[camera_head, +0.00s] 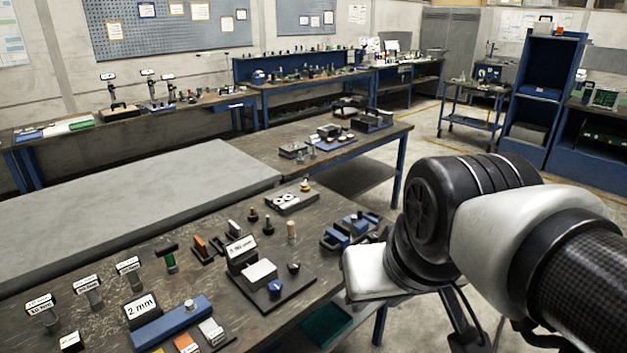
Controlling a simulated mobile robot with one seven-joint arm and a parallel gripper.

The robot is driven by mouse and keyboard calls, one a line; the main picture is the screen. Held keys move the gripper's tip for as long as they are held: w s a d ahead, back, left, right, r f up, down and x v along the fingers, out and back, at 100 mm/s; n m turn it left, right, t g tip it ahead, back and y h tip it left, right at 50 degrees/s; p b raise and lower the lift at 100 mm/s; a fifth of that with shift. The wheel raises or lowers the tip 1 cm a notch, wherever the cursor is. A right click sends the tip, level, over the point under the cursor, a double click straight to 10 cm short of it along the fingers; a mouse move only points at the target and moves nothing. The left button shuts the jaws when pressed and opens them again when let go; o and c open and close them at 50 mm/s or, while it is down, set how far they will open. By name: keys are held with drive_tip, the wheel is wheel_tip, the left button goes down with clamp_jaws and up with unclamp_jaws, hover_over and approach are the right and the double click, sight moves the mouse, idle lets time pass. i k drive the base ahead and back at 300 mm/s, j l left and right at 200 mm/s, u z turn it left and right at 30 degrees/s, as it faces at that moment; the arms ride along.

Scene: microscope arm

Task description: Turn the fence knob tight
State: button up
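No label marks the fence knob, and I cannot tell for sure which knob it is. A dark fixture plate (300,292) on the near bench carries a grey block (259,272), a block with a white millimetre label (241,249), a blue knob (275,289) and a small black knob (293,267). A blue bar (165,325) with a small silver knob (190,305) lies left of the plate. My arm fills the right side, its white link end beside the bench's right edge. My gripper's fingers do not show. How tight any knob is cannot be seen.
Labelled posts (88,290), a "2 mm" sign (141,307), a green-topped post (168,256) and small pegs crowd the near bench (130,240). A blue clamp-like device (350,228) sits near its right edge. A large grey slab (130,205) lies behind.

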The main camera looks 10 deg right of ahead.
sight(374, 237)
drive_tip(key=z, duration=0.35)
drive_tip(key=i, duration=0.65)
drive_tip(key=k+j+z, duration=0.15)
drive_tip(key=j, duration=0.25)
drive_tip(key=k+j+z, duration=0.35)
drive_tip(key=k+j, duration=0.2)
drive_tip(key=j, duration=0.2)
